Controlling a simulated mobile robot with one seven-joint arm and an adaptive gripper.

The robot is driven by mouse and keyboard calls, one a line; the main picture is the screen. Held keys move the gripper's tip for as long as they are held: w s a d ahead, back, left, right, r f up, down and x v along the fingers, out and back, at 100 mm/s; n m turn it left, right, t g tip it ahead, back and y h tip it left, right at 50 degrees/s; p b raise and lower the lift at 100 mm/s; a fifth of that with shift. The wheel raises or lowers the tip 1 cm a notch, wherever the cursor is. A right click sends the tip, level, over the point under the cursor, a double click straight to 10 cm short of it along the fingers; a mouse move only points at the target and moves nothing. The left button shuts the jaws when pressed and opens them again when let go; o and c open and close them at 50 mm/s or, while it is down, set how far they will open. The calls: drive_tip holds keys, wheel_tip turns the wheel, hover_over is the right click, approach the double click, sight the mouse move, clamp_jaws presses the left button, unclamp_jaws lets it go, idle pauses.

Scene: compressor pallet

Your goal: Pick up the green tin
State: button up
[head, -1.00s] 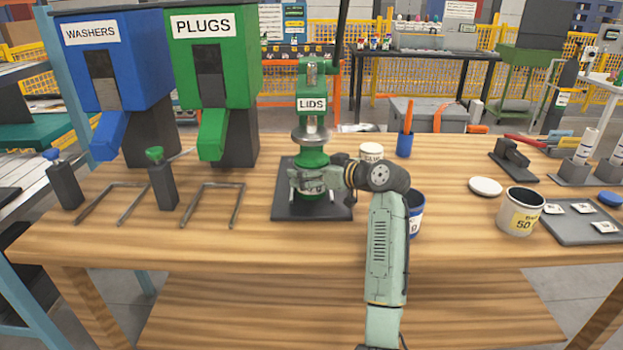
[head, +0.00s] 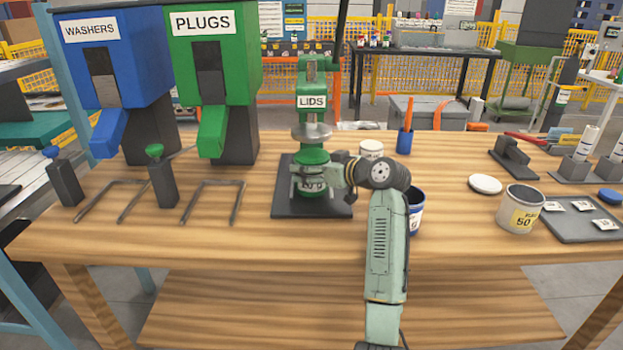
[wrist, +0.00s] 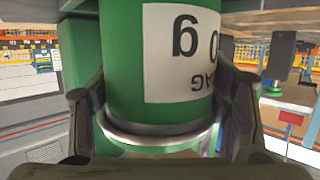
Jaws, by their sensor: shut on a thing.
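The green tin (head: 313,190) with a white label stands upright under the green press marked LIDS (head: 312,88), over the press's dark base plate (head: 285,208). I cannot tell whether it touches the plate. My gripper (head: 318,174) reaches in from the right, with its fingers around the tin. In the wrist view the tin (wrist: 122,60) fills the middle, its label upside down. The fingers of my gripper (wrist: 160,120) lie on both sides of it, near its silvery rim, shut on it. The far side of the tin is hidden.
A blue-labelled tin (head: 415,212) stands partly behind my arm. A white tin (head: 371,149) and a blue pen cup (head: 404,141) stand behind. Wire racks and dispensers fill the left.

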drive_tip(key=shift+c, duration=1.2)
drive_tip(key=shift+r, duration=0.15)
